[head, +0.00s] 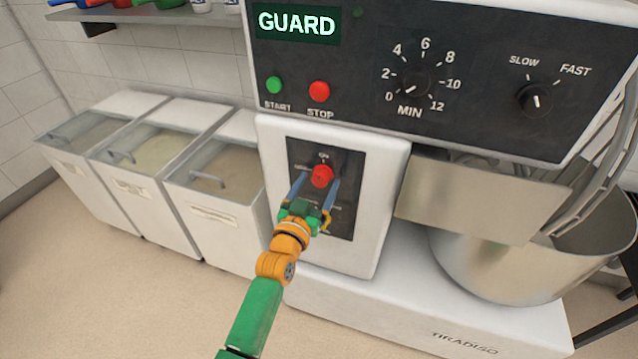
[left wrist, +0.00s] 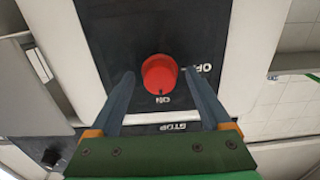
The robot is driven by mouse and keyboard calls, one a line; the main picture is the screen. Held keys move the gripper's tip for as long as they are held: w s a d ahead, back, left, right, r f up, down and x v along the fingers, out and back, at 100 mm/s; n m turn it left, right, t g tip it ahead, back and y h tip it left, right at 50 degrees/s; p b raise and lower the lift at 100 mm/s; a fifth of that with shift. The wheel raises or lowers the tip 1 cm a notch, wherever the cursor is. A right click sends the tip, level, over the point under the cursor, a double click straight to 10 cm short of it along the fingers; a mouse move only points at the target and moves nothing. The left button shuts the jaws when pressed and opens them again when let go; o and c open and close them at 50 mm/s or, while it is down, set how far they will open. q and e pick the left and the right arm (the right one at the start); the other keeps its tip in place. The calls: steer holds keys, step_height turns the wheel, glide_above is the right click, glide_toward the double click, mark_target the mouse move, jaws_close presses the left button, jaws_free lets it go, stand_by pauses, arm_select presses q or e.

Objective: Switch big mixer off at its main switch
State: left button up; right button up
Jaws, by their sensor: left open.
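The big mixer (head: 388,165) stands at the right of the head view. Its red rotary main switch (head: 322,176) sits on a dark plate on the white column, below the control panel, with "ON" printed above it. In the left wrist view the red knob (left wrist: 160,74) shows its pointer mark at the "ON" label, with the "OFF" label to one side. My left gripper (head: 318,186) is open, its two blue fingers on either side of the knob; they look apart from it. The fingers (left wrist: 161,92) frame the knob in the wrist view. My right gripper is not in view.
The control panel (head: 470,60) above shows "GUARD", a green start button (head: 274,85) and a red stop button (head: 319,92). The steel bowl (head: 480,262) and guard are at right. Several white ingredient bins (head: 215,215) stand at left. Floor is clear in front.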

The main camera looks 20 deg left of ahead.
arm_select(q)
steer(key=shift+w, duration=0.3)
steer(key=shift+s, duration=0.1)
steer(key=shift+c, duration=0.9)
jaws_close()
